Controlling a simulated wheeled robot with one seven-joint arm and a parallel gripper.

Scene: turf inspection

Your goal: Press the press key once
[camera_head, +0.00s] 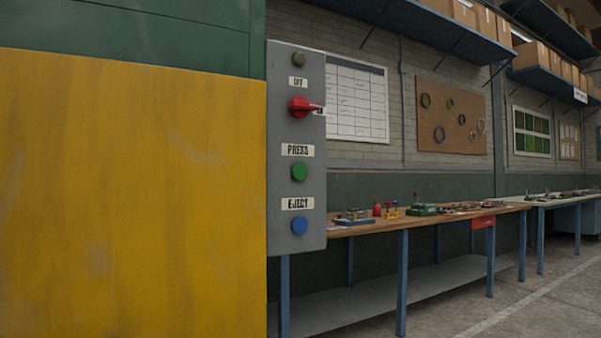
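A grey control panel (283,240) stands upright in the middle of the head view. Its press key is the round green button (299,172) under the label PRESS (297,150). Below it is a blue button (299,226) under the label EJECT (297,203). Above it is a red rotary switch (302,107), its handle pointing right, with a partly readable label above it. A small dark brownish lamp or knob (299,59) is at the top. My gripper is not in view.
A large yellow panel (130,200) with green above it fills the left side. A wooden workbench (400,222) with small tools runs behind the panel to the right. Shelves with boxes (535,75) hang above. Open floor (530,310) shows at lower right.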

